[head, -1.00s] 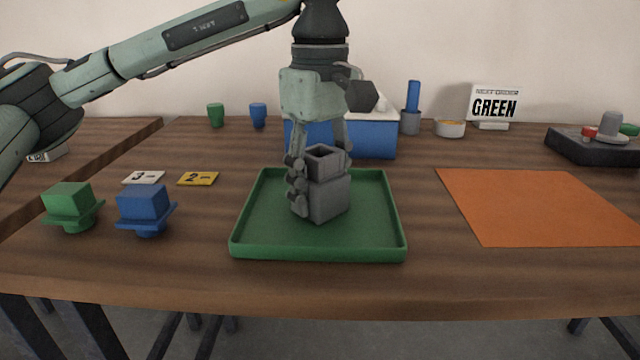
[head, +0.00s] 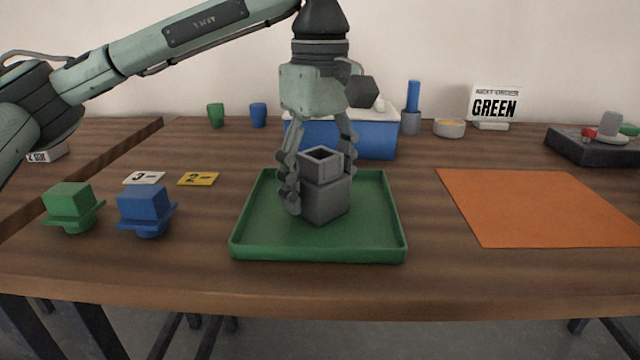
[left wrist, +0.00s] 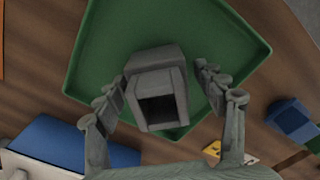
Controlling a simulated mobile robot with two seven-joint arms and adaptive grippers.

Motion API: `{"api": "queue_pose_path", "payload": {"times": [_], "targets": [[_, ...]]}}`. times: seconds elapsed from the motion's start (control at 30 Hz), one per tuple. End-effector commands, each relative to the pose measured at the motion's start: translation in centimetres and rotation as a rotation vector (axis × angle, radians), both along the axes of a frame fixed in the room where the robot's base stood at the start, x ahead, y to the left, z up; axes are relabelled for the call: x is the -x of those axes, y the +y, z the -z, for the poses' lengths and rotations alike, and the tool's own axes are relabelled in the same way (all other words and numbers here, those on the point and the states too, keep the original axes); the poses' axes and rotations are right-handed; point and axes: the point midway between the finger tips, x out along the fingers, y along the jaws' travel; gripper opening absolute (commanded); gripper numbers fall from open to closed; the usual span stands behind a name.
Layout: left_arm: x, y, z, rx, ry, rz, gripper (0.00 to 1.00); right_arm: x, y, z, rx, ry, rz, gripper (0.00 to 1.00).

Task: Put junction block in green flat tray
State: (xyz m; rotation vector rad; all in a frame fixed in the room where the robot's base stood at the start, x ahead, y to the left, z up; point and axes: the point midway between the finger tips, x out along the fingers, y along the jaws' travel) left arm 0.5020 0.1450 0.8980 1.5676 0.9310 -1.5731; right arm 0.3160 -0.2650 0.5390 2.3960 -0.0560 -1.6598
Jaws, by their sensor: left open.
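The junction block (head: 326,199) is a grey block with a smaller hollow square neck on top. It stands upright in the green flat tray (head: 250,240), near the middle. My left gripper (head: 322,200) reaches down from above with its fingers on either side of the block. It is open. In the left wrist view the block (left wrist: 155,65) lies between the spread fingertips (left wrist: 162,88), with a gap visible on both sides, over the green tray (left wrist: 215,35). My right gripper is not in view.
A green part (head: 71,207) and a blue part (head: 145,209) stand left of the tray, with number cards (head: 198,179) behind. A blue box (head: 375,140) stands behind the tray. An orange mat (head: 540,205) lies right. The table front is clear.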

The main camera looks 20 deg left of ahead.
Motion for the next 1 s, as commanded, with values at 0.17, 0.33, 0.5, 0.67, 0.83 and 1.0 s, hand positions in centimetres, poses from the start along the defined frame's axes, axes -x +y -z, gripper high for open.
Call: {"api": "queue_pose_path", "payload": {"times": [0.17,0.33,0.5,0.67,0.83,1.0], "targets": [[-0.1,-0.1,-4.5,0.003,-0.007,0.001,0.70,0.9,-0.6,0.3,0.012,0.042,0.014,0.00],[-0.1,-0.1,-8.4,0.002,-0.007,0.001,0.70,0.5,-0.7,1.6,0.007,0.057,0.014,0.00],[-0.1,-0.1,-10.8,0.001,-0.005,0.001,0.70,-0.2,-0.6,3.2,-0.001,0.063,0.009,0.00],[0.0,-0.1,-11.6,0.002,-0.004,0.002,0.70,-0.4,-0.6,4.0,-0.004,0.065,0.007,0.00],[0.0,-0.1,-11.6,0.001,-0.003,0.002,0.70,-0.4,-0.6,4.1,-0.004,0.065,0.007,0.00],[0.0,-0.1,-11.6,0.001,-0.003,0.002,0.70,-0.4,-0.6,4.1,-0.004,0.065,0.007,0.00]]}}
